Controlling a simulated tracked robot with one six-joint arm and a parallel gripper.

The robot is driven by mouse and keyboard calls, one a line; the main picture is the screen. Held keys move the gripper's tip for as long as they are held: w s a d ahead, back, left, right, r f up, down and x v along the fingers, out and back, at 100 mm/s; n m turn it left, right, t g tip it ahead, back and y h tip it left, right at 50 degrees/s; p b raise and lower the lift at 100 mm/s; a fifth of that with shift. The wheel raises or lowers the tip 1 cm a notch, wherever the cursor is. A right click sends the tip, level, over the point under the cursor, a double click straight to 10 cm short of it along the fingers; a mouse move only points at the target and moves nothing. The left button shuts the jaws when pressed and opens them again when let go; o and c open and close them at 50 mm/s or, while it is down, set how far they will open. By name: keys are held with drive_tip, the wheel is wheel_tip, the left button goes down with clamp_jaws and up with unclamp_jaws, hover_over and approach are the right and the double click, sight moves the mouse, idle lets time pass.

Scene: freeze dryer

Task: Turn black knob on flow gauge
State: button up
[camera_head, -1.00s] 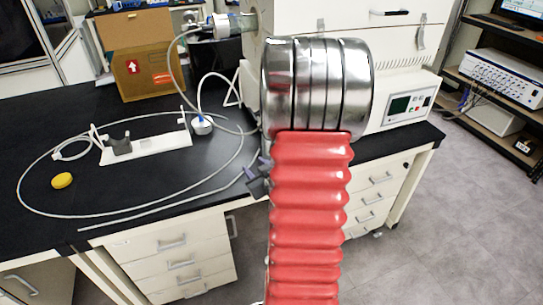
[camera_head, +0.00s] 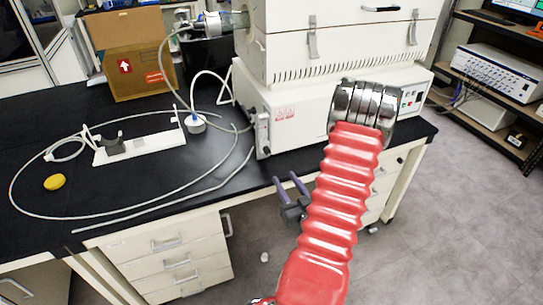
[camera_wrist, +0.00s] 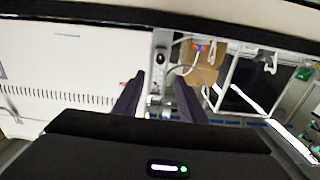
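The flow gauge (camera_head: 262,133) appears as a narrow grey upright unit on the left side of the white machine's base. A small dark spot at its upper part looks like the black knob (camera_head: 251,114). In the wrist view a grey upright strip carries a round black knob (camera_wrist: 160,57), just beyond and between my fingertips. My gripper (camera_head: 285,179) is open and empty in front of the bench edge, below and right of the gauge, apart from it. Its two dark fingers also show in the wrist view (camera_wrist: 160,77).
The white machine (camera_head: 310,105) stands on the black bench (camera_head: 110,195). A thin tube (camera_head: 150,207) loops over the bench around a white stand (camera_head: 140,147) and a yellow object (camera_head: 55,182). A cardboard box (camera_head: 135,65) stands behind. Floor right of the bench is clear.

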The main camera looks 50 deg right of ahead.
sight(269, 153)
drive_tip(key=shift+w, duration=0.1)
drive_tip(key=x, duration=1.3)
drive_tip(key=shift+w+d, duration=0.2)
drive_tip(key=shift+w, duration=0.05)
drive_tip(key=shift+c, duration=0.7)
clamp_jaws()
